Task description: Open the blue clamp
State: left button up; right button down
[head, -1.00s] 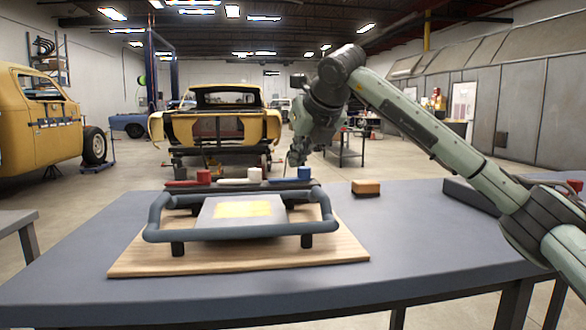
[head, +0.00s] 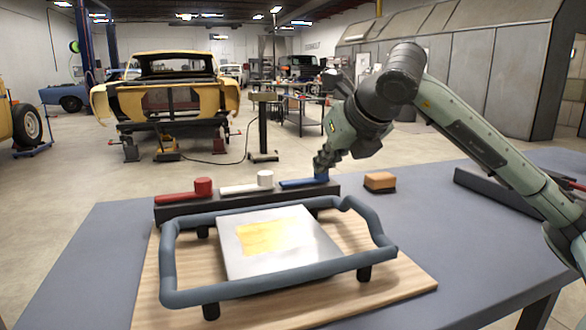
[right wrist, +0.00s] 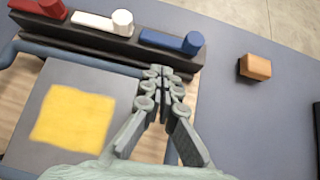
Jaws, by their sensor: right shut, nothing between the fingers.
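The blue clamp (head: 299,184) is a flat blue bar with a round knob at its right end. It lies along the top of a dark rail (head: 240,203), to the right of the white and red clamps. The right wrist view shows its bar and knob (right wrist: 192,43) clearly. My right gripper (head: 321,172) is shut and empty. In the head view it overlaps the knob. In the right wrist view its fingertips (right wrist: 160,72) are over the rail's near edge, just short of the blue bar; I cannot tell whether they touch anything. My left gripper is out of view.
A red clamp (head: 182,191) and a white clamp (head: 246,186) share the rail. A grey tubular frame (head: 262,286) surrounds a metal plate with a yellow patch (head: 262,237) on a wooden board (head: 398,287). An orange-and-black block (head: 380,181) sits right of the rail.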

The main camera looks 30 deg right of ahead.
aim_at(300, 184)
jog(key=x, duration=0.8)
jog(key=shift+d+f, duration=0.1)
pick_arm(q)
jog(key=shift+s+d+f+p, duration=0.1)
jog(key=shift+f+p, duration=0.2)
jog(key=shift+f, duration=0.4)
pick_arm(e)
jog(key=shift+w+f, duration=0.4)
jog(key=shift+w, duration=0.1)
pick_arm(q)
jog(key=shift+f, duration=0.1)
pick_arm(e)
jog(key=shift+w+b, duration=0.5)
jog(key=shift+w, duration=0.15)
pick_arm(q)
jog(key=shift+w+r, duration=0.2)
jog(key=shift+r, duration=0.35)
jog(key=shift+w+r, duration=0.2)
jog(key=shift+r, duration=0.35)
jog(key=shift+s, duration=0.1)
pick_arm(e)
jog(key=shift+r, duration=0.1)
